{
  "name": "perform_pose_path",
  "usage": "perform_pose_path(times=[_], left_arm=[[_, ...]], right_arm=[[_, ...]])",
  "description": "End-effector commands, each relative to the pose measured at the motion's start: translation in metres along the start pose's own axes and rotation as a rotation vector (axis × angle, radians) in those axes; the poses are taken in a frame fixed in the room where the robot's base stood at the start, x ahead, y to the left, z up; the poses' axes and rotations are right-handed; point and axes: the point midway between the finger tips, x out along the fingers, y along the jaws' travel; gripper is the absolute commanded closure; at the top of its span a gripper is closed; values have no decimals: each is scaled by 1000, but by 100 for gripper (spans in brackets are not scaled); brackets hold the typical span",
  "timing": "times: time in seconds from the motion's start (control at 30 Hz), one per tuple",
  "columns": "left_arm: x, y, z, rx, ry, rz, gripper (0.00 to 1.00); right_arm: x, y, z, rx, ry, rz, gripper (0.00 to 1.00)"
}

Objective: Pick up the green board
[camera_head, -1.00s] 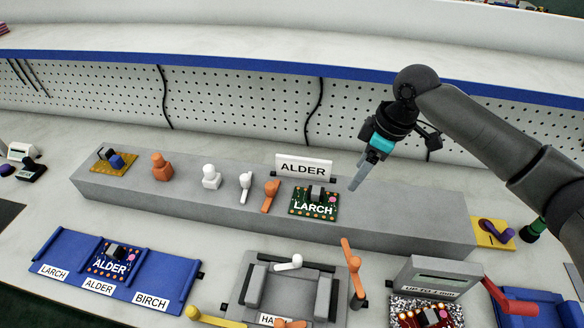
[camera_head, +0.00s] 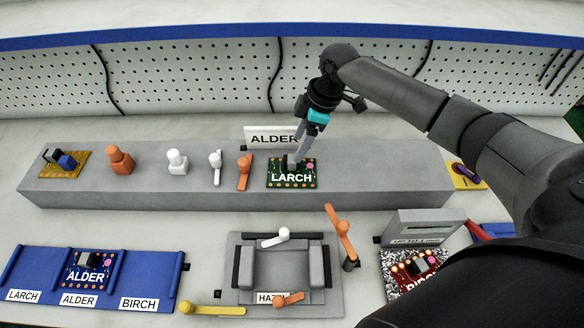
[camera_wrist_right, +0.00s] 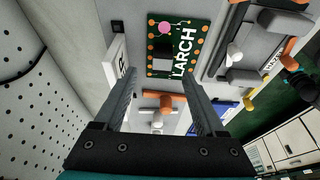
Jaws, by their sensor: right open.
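The green board (camera_head: 292,179), marked LARCH, lies on the long grey ledge (camera_head: 120,190) in front of the ALDER sign (camera_head: 268,137). It has a black-and-grey part, a pink dot and orange pads along its edges. My right gripper (camera_head: 297,158) points down at the board's back edge in the head view. In the right wrist view the gripper (camera_wrist_right: 165,90) is open, its two fingers apart with nothing held. There the green board (camera_wrist_right: 178,48) shows ahead of the fingertips; contact is not visible. My left gripper is not in view.
Orange and white pieces (camera_head: 177,161) and a yellow board (camera_head: 66,163) stand left on the ledge. In front are a blue tray (camera_head: 135,268) holding the ALDER board (camera_head: 88,272), a grey clamp fixture (camera_head: 285,268), and a grey box (camera_head: 425,226) with a red board.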

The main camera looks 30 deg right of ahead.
Motion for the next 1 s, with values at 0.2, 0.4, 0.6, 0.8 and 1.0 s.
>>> perform_pose_path(times=[0.2,0.4,0.6,0.8,1.0], left_arm=[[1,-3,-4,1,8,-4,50],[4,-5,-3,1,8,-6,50],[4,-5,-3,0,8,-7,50],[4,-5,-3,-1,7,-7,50],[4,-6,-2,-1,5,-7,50]], right_arm=[[32,-5,1,1,-1,-5,28],[50,-5,1,0,0,-2,28],[51,-4,1,0,-1,-1,28],[50,-4,1,0,-1,-1,47],[50,-4,1,0,-1,-1,69]])
